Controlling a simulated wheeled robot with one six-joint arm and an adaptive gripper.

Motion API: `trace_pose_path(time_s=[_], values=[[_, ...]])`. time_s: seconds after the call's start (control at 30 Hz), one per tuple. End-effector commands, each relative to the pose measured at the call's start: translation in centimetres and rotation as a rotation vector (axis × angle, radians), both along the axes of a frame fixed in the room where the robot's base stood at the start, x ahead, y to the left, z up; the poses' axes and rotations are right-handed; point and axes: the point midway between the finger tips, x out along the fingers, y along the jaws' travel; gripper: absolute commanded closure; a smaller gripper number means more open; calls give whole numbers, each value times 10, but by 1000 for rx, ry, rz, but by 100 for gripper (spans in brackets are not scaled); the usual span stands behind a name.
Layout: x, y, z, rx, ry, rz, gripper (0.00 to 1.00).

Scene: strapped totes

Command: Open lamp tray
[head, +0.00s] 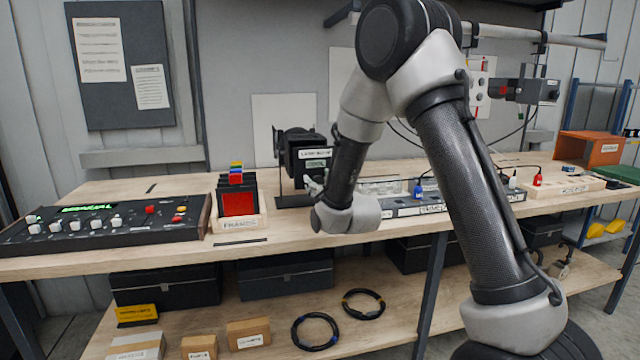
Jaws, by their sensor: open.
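A black lamp housing (290,145) stands on the bench at centre, on a dark base. It has a white label whose small print I cannot read surely, and a green sign that seems to read COOL. I cannot make out a separate lamp tray or its handle; the housing's lower right side is partly hidden by my wrist. My gripper (314,184) is at the housing's lower front right, in front of it in the picture. It looks open and holds nothing visible. Whether it touches the housing I cannot tell.
A wooden FRAMES holder (238,224) with coloured frames stands left of the housing. A black control console (105,228) fills the bench's left end. A labelled strip (405,211) with coloured plugs lies to the right, partly behind my arm. Bare bench lies between holder and my wrist.

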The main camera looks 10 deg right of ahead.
Motion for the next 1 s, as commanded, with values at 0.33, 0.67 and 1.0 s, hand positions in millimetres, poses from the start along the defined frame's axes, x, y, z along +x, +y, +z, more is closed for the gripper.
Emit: trace_pose_path(time_s=[0.33,0.67,1.0], values=[[-22,-3,0,0,1,1,52],[-70,-10,0,0,1,0,52],[-75,-11,0,1,0,0,52]])
